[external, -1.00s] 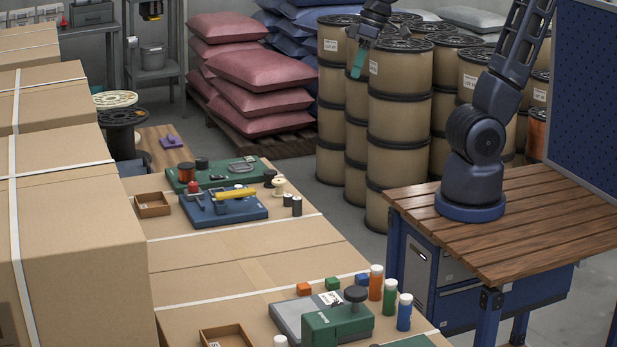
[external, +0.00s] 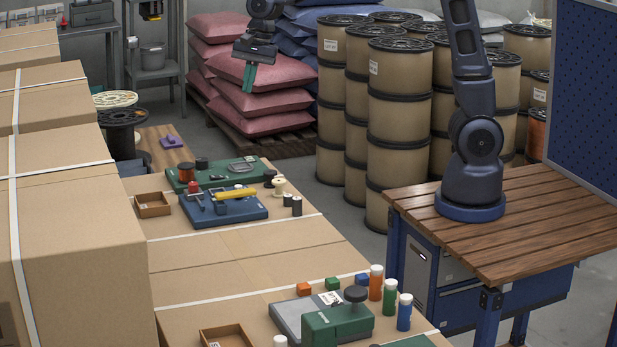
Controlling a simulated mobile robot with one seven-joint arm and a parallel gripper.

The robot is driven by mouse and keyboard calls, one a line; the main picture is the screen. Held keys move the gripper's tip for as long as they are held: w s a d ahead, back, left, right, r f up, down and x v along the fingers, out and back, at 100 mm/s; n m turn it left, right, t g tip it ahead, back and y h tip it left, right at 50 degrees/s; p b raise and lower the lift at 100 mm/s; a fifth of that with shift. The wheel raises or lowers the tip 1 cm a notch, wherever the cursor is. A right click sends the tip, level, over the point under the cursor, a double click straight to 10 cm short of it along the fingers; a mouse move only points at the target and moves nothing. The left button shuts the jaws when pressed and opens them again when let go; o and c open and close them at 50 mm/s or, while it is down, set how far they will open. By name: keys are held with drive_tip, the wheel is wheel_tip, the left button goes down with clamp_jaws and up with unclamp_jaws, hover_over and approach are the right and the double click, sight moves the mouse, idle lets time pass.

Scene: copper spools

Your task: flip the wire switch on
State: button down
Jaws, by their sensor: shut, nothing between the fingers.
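My gripper (external: 249,79) has teal fingers pointing down, shut with nothing between them. It hangs in the air, in the picture in front of the red sacks and above the far cardboard work surface. On that surface a blue device (external: 253,211) carries a yellow bar (external: 236,194) and a small red part (external: 194,187) at its left. Behind it lies a flat green device (external: 215,178) with a grey panel. I cannot tell for sure which part is the wire switch. The gripper is apart from all of them.
Dark and pale small spools (external: 278,186) stand right of the blue device, an open wooden tray (external: 152,205) at its left. A green-and-grey device (external: 338,323) with a black knob, small blocks and coloured bottles (external: 390,297) stand on the near box. Tall cartons (external: 75,225) rise at left.

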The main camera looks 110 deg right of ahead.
drive_tip(key=w+d+f+m, duration=0.3)
drive_tip(key=d+f+m, duration=0.5)
drive_tip(key=d, duration=0.6)
drive_tip(key=m+g, duration=0.1)
drive_tip(key=m, duration=0.4)
approach(213, 176)
drive_tip(key=f, duration=0.4)
drive_tip(key=w+f, duration=0.1)
drive_tip(key=f, duration=0.1)
drive_tip(key=shift+w+a+f, duration=0.1)
drive_tip(key=shift+a+f, duration=0.05)
drive_tip(key=shift+f, duration=0.2)
